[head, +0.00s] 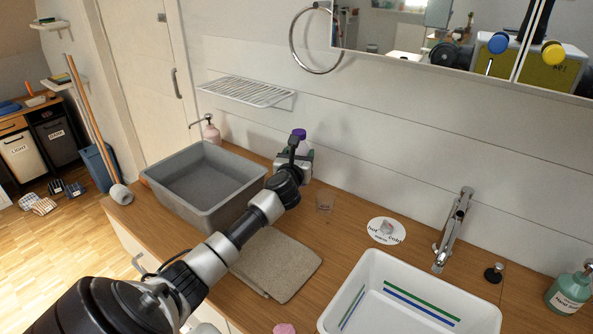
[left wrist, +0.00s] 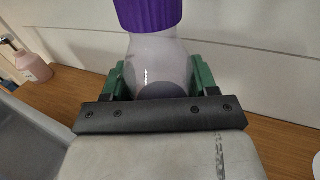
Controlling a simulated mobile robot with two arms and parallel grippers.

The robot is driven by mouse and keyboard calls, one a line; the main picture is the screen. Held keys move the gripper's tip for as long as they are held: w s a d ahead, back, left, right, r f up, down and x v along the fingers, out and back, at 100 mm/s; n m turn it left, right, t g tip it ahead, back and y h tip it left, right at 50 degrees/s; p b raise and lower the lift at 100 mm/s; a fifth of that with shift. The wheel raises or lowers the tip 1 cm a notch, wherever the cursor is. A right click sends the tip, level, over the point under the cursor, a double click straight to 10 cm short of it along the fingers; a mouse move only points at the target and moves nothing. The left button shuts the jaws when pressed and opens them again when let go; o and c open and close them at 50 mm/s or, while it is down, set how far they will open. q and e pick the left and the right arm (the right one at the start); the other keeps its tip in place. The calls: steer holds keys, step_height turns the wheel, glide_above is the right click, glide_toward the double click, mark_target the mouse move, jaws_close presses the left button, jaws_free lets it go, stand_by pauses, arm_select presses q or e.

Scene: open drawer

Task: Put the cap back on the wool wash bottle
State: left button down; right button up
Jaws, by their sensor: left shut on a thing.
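The wool wash bottle (head: 303,148) is pale and upright, with a purple cap (head: 299,133) at its top. It stands at the back of the counter, against the wall side. My left gripper (head: 294,160) is shut on the bottle's body. In the left wrist view the green fingers press on both sides of the pale bottle (left wrist: 160,60), below the purple cap (left wrist: 148,12). The cap's top is cut off there, and how tightly it is seated cannot be told. The bottle's base is hidden behind my gripper. My right gripper is not in view.
A grey basin (head: 207,183) is left of the bottle, with a pink soap pump (head: 211,133) behind it.

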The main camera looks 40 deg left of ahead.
arm_select(q)
steer(key=shift+a+f, duration=0.2)
steer(key=shift+a, duration=0.25)
steer(key=shift+f+b, duration=0.7)
steer(key=shift+f, duration=1.3)
steer(key=shift+c, duration=1.5)
jaws_free()
steer(key=shift+f, duration=0.15)
